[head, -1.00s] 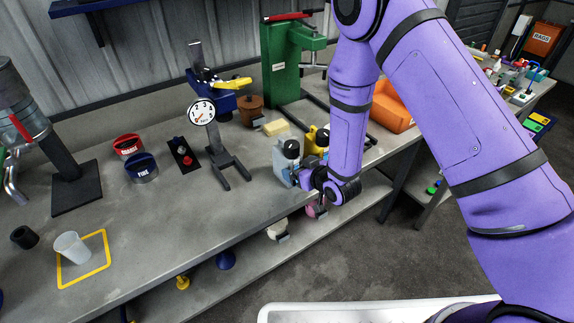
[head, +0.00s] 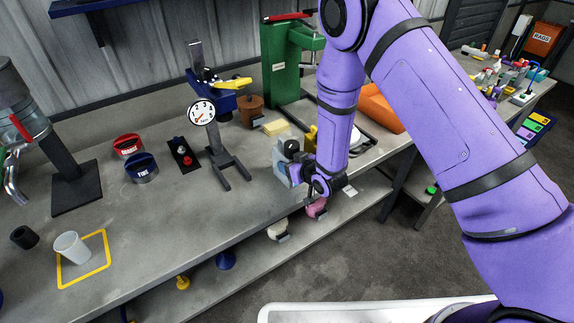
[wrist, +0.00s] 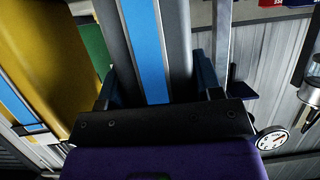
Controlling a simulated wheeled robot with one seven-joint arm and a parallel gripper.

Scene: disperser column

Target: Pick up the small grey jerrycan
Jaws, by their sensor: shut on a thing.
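The small grey jerrycan (head: 281,163) stands upright near the front edge of the bench in the head view, with a dark cap on top. In the wrist view its grey body (wrist: 178,45) with a blue stripe fills the middle, between the two fingers. My gripper (wrist: 160,85) is shut on it, one finger on each side. In the head view my gripper (head: 301,167) is at the jerrycan's right side, its fingers mostly hidden. I cannot see clear space under the jerrycan.
A yellow container (wrist: 45,60) stands close beside it, mostly behind my arm in the head view (head: 310,138). An orange bin (head: 382,108) is to the right.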

